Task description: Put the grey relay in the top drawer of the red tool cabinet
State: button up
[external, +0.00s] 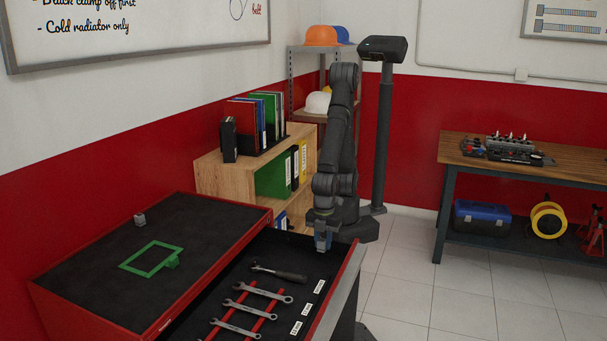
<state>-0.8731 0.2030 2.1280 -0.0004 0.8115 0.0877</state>
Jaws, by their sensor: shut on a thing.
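The red tool cabinet (60,288) stands at the lower left with a dark top. Its top drawer (342,293) is pulled open to the right. A small grey block (140,219), which looks like the grey relay, sits on the cabinet top near the back left. My gripper (323,243) points down at the drawer's far end, by the far side wall. It is shut on a small blue-grey thing; its shape is hard to make out, and I cannot tell whether it touches the drawer.
A green frame (125,265) lies on the cabinet top. The drawer holds a ratchet (278,273), several wrenches (256,306) on red strips and white labels. A wooden shelf (208,176) with binders stands behind. A workbench (470,163) is at the right.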

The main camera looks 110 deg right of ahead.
aim_at(325, 262)
jog(key=shift+s+a+f, duration=0.15)
jog(key=shift+a+f, duration=0.2)
jog(key=shift+a, duration=0.1)
jog(key=shift+f, duration=1.95)
jog(key=shift+f, duration=0.15)
jog(key=o, duration=1)
notch_tip(325, 262, up, 12)
jog(key=shift+r, duration=0.15)
